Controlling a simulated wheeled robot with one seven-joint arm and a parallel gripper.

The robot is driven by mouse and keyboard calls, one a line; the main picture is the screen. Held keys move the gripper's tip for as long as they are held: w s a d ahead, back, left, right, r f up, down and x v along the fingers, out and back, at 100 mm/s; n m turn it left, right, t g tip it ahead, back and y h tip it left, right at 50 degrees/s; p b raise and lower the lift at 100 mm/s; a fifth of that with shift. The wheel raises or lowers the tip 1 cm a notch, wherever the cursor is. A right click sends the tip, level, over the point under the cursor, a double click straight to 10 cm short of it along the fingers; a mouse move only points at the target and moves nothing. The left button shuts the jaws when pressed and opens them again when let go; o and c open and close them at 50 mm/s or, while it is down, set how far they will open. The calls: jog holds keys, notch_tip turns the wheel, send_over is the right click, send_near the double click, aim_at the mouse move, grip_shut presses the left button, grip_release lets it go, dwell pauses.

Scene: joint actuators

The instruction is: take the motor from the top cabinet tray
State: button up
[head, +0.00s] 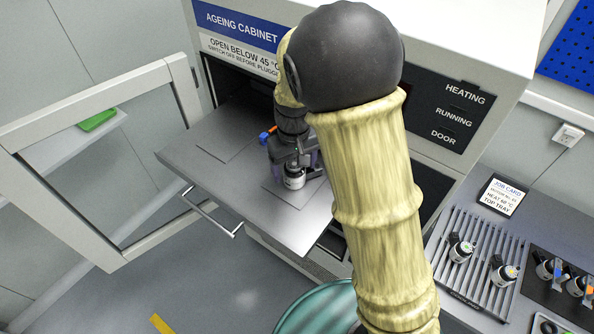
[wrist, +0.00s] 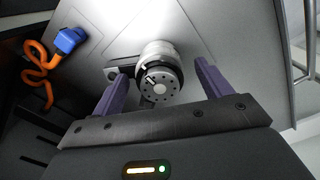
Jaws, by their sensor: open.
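The motor (head: 294,178) stands on the pulled-out top tray (head: 228,203) of the ageing cabinet. In the wrist view the motor (wrist: 158,76) is a silver and black cylinder with a ring of holes in its end face. My gripper (head: 293,163) is over the tray at the motor. In the wrist view its two purple fingers (wrist: 160,82) are open, one on each side of the motor, with a visible gap at each side. An orange cable with a blue connector (wrist: 68,40) lies beside it; the connector also shows in the head view (head: 266,136). My arm hides part of the tray.
The cabinet door (head: 92,106) stands open at the left. A slatted rack (head: 478,262) with more motors is on the bench at the right, beside a job card (head: 502,195). A round teal-rimmed object (head: 318,308) is below the tray.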

jog(key=c, duration=1.4)
jog(key=shift+r+b, duration=1.2)
jog(key=shift+r, duration=3.85)
